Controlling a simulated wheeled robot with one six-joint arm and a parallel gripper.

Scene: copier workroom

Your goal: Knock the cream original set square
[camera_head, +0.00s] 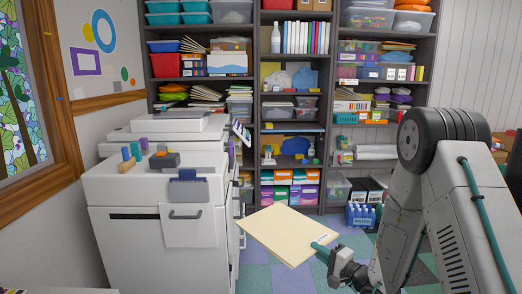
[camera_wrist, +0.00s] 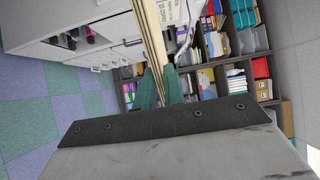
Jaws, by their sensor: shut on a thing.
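The cream original set (camera_head: 285,234) is a flat, tilted stack held in the air, with a small white label near its right corner. My gripper (camera_head: 321,248) is shut on that corner, with a teal finger across its top face. In the wrist view the set (camera_wrist: 150,32) is seen edge-on as thin cream layers between the two teal fingertips (camera_wrist: 161,88). A printed white label shows beside its edge. I cannot tell from these views whether all the sheets lie flush.
White copier cabinets (camera_head: 150,190) stand at the left, with small coloured blocks (camera_head: 128,158) and a dark grey device (camera_head: 164,160) on top. Full shelves (camera_head: 257,100) line the back wall. Checkered floor (camera_head: 262,278) lies open below the set.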

